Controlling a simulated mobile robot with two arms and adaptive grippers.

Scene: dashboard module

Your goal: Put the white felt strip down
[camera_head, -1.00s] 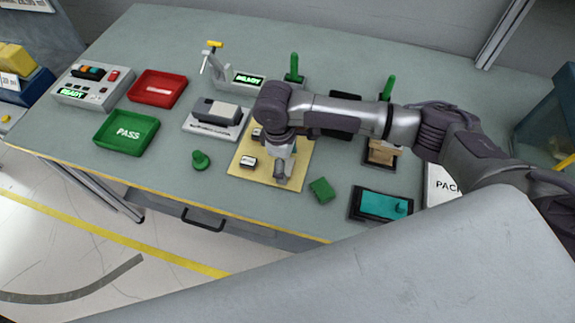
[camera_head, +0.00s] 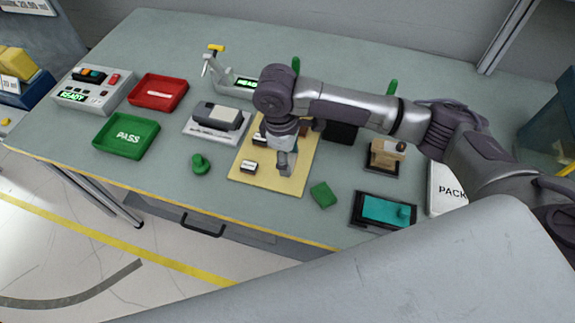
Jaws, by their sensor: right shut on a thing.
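My right gripper (camera_head: 284,169) points down over the cream-yellow mat (camera_head: 297,183) near the middle of the bench. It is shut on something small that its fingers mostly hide. I cannot make out the white felt strip as a separate thing, nor tell whether what is held touches the mat. A small white-and-black piece (camera_head: 249,166) lies on the mat left of the gripper. Another small piece (camera_head: 259,139) lies further back, partly behind my arm. My left gripper is not in view.
A green block (camera_head: 322,194) and a teal-topped tray (camera_head: 385,209) lie right of the mat. A green knobbed piece (camera_head: 200,163) and a grey fixture (camera_head: 217,119) stand left. Further left are the green PASS tray (camera_head: 127,136) and red tray (camera_head: 158,92). Bare bench lies along the front edge.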

